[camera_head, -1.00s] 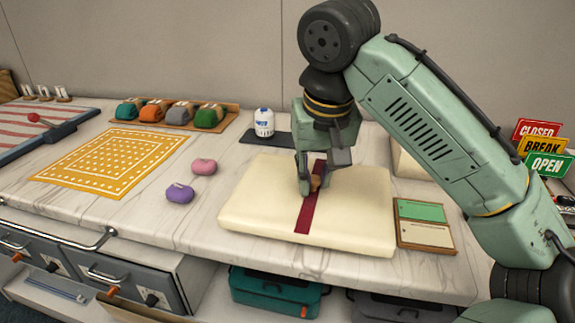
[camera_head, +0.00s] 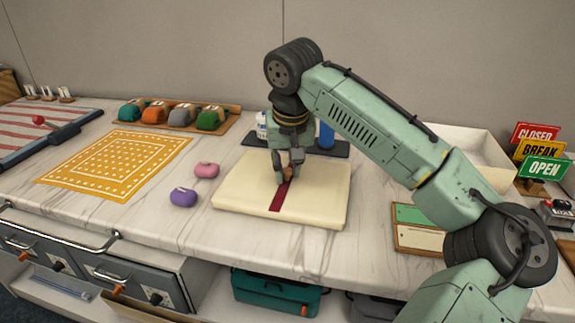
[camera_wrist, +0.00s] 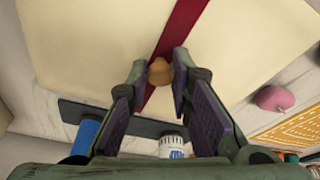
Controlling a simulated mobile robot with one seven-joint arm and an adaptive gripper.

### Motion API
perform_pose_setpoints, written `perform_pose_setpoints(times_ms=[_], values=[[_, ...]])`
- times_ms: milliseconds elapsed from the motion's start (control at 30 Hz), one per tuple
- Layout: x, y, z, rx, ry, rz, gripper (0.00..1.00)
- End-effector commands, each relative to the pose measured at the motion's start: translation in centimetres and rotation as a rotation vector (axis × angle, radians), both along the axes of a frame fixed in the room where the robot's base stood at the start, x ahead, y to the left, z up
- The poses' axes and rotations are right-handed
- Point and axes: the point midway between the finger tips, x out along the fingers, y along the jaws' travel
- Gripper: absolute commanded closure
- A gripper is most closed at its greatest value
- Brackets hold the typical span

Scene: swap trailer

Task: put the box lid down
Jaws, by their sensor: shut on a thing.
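The cream box lid (camera_head: 322,192) with a dark red stripe lies flat, at or just above the marble counter; I cannot tell whether it touches. My gripper (camera_head: 285,178) points down at its middle and is shut on the small brown knob, which shows between the fingers in the wrist view (camera_wrist: 160,71). The lid (camera_wrist: 80,45) fills much of the wrist view. The open white box (camera_head: 468,145) stands at the back right, partly hidden behind my arm.
Purple (camera_head: 183,197) and pink (camera_head: 206,170) lumps sit close to the lid's left edge. A dark tray (camera_head: 340,150) with a white bottle (camera_head: 262,124) and a blue cylinder (camera_head: 326,134) is behind. A green-and-white board (camera_head: 415,238) lies right. The counter's front edge is near.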

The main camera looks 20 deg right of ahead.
Motion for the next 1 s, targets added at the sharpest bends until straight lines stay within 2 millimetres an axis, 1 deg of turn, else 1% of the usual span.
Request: perform_pose_setpoints(times_ms=[167,300,333,600,867,1000], values=[[-0.01,0.02,0.0,0.001,0.0,0.0,1.0],[0.0,0.05,-0.44,0.002,0.0,0.001,1.0],[0.0,0.03,-0.38,0.001,0.0,0.0,0.79],[-0.01,0.02,-0.33,0.0,0.0,0.0,0.61],[-0.01,0.02,-0.31,0.0,0.0,0.0,0.6],[-0.03,0.01,0.29,-0.001,0.0,0.0,0.6]])
